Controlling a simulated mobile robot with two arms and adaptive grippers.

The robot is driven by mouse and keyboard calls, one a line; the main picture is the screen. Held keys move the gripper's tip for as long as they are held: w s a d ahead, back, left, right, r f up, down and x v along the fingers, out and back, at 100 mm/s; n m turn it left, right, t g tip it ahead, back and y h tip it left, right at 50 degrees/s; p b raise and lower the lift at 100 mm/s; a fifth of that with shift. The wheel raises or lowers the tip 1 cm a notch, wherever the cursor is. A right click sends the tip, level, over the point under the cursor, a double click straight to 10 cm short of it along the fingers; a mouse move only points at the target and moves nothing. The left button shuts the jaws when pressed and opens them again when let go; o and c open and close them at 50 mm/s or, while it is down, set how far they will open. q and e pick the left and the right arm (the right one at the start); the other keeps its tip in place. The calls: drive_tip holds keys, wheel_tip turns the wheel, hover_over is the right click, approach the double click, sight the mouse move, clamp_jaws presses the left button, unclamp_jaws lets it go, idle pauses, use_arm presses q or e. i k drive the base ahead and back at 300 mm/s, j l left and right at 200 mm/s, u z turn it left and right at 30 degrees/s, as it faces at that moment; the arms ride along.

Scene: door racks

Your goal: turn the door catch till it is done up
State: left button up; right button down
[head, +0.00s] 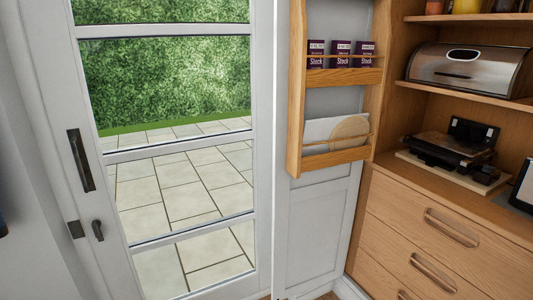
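The door catch is low on the white glazed door's left stile. Its small dark turn lever (98,230) points roughly downward. A dark square plate (76,229) sits just left of the lever, at the door's edge by the frame. A long dark pull handle (81,160) is upright above them on the same stile. The white door (137,155) appears closed or nearly so; I cannot tell whether the catch is engaged. Neither gripper can be made out. A small dark shape at the far left edge is too cut off to identify.
A white cupboard door with a wooden rack (342,76) stands open right of the glazed door. The rack holds purple stock boxes (340,54) and a round board (349,130). Wooden drawers (430,235) and shelves with a bread bin (468,69) fill the right side.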

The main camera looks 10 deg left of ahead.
sight(95, 224)
drive_tip(key=u, duration=1.5)
